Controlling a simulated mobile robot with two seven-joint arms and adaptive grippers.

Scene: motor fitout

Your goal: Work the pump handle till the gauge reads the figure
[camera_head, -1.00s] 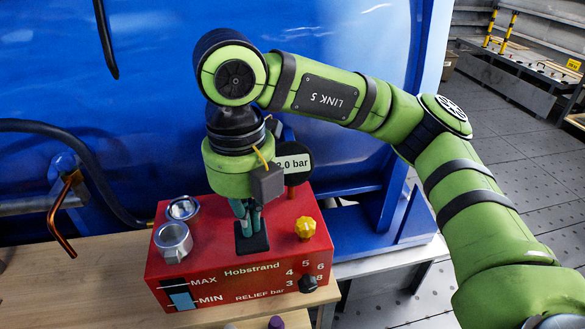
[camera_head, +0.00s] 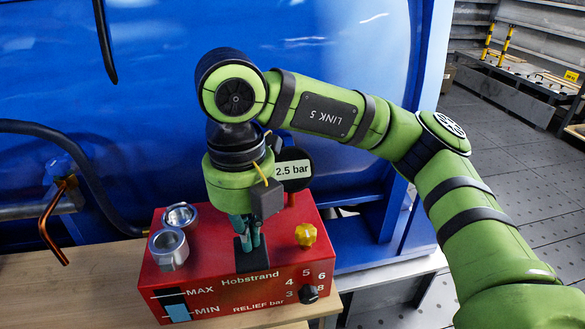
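The red pump unit (camera_head: 225,292) sits on the wooden bench, marked "Hobstrand" and "RELIEF bar". My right gripper (camera_head: 247,246) points down over the black slot plate (camera_head: 250,262) in its top. The green fingers are close together at the slot; the pump handle is hidden behind or between them, so I cannot tell whether they hold it. The gauge (camera_head: 294,170) behind the gripper reads 2.5 bar. A yellow knob (camera_head: 305,235) and a black relief dial (camera_head: 309,293) are at the right of the unit. My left gripper is not in view.
Two metal cups (camera_head: 168,247) stand on the unit's left side. A blue tank (camera_head: 150,110) rises behind the bench. A copper pipe (camera_head: 52,228) and a dark hose (camera_head: 85,165) are at the left. The wooden bench (camera_head: 80,285) is clear left of the unit.

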